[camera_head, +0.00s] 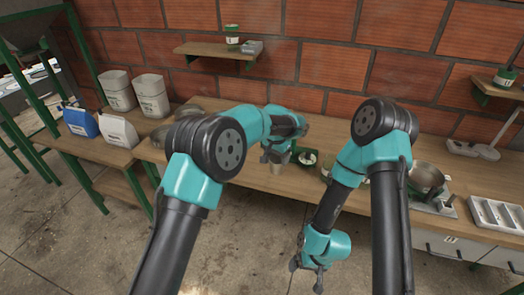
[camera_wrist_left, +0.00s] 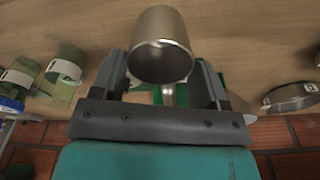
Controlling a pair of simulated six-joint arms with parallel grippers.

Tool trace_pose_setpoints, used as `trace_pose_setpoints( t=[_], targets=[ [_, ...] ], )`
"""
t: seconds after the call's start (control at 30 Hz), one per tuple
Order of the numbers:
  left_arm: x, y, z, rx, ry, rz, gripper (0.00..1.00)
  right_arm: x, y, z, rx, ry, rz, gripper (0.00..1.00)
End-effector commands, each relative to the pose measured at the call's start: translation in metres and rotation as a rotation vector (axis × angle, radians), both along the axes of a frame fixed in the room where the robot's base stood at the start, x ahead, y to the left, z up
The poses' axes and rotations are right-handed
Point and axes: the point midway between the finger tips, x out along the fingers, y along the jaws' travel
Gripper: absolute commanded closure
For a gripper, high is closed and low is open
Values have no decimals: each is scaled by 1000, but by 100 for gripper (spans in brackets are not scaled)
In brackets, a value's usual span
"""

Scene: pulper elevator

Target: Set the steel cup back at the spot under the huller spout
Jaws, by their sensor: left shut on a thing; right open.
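The steel cup (camera_wrist_left: 162,45) is between the two fingers of my left gripper (camera_wrist_left: 161,72) in the left wrist view. I cannot tell whether the cup's base touches the bench. A green machine part (camera_wrist_left: 168,93) shows behind the cup in the wrist view; the huller spout is not clearly seen. My right gripper (camera_head: 308,275) is open and empty, low in front of the bench.
Sacks (camera_head: 151,95) and a wall shelf (camera_head: 217,51) are behind. Round pans (camera_wrist_left: 292,97) show in the wrist view.

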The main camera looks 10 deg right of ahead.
Motion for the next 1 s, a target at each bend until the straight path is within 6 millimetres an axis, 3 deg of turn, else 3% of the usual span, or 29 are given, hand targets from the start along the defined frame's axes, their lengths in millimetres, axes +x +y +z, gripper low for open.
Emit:
trace_pose_setpoints(
  t=[0.57,1.0],
  targets=[
    [-2,-4,-4,0,0,5,70,0,0,0,0,0,-1,4],
    [-2,-4,-27,1,0,5,70,0,0,0,0,0,0,4]
  ],
)
